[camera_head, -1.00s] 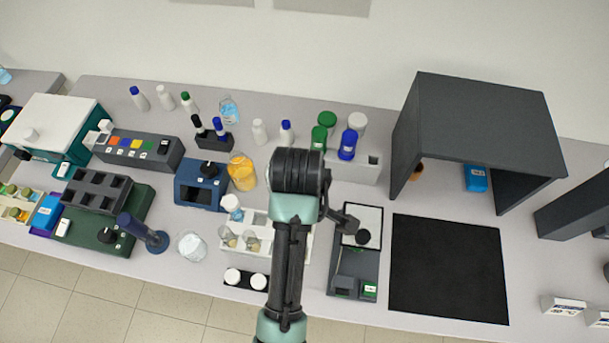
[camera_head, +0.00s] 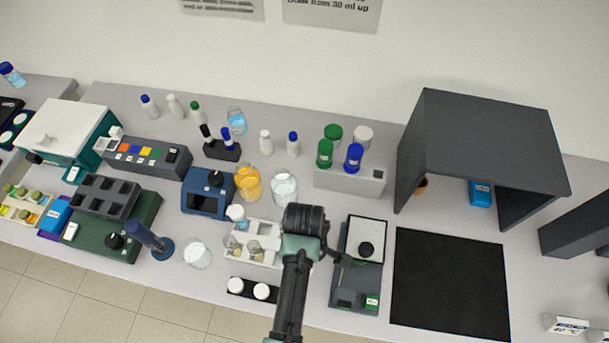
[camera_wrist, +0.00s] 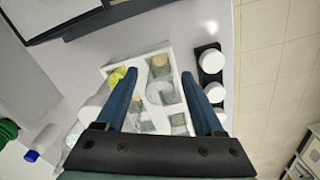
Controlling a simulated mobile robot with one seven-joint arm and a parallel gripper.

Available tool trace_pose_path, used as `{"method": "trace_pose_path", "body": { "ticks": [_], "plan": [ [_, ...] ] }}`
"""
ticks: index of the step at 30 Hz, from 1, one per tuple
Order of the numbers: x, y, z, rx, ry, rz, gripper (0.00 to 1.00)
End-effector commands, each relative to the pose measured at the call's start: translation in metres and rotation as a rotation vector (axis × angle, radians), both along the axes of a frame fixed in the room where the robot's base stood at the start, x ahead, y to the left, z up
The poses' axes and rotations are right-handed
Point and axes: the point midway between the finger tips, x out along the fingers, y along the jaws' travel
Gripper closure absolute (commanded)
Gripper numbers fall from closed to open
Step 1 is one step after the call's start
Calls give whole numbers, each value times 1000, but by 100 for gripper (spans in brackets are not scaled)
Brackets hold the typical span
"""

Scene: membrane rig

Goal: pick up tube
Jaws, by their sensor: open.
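A white rack (camera_head: 270,232) stands near the front of the bench, just left of my arm, with small clear vessels in it. In the wrist view the same rack (camera_wrist: 108,70) lies below my gripper (camera_wrist: 160,77). My gripper's two blue fingers are apart, with nothing held between them. A yellow-topped item (camera_wrist: 118,77) is by the left finger. A clear vessel with tan contents (camera_wrist: 160,62) shows between the fingertips. Another small vessel (camera_wrist: 180,120) is by the right finger. I cannot tell which of these is the tube. My arm hides the rack's right side in the head view.
A balance (camera_head: 358,270) is to the right, beside a black mat (camera_head: 448,280). An orange flask (camera_head: 247,182) and a clear beaker (camera_head: 284,188) stand behind the rack.

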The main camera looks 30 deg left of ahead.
Motion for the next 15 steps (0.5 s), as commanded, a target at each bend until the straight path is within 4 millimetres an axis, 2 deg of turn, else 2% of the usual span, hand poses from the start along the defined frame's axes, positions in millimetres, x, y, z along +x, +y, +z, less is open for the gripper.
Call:
{"method": "trace_pose_path", "body": {
  "ticks": [7,15],
  "plan": [
    [0,0,-1,0,0,0,32],
    [0,0,-1,0,0,0,81]
  ]
}}
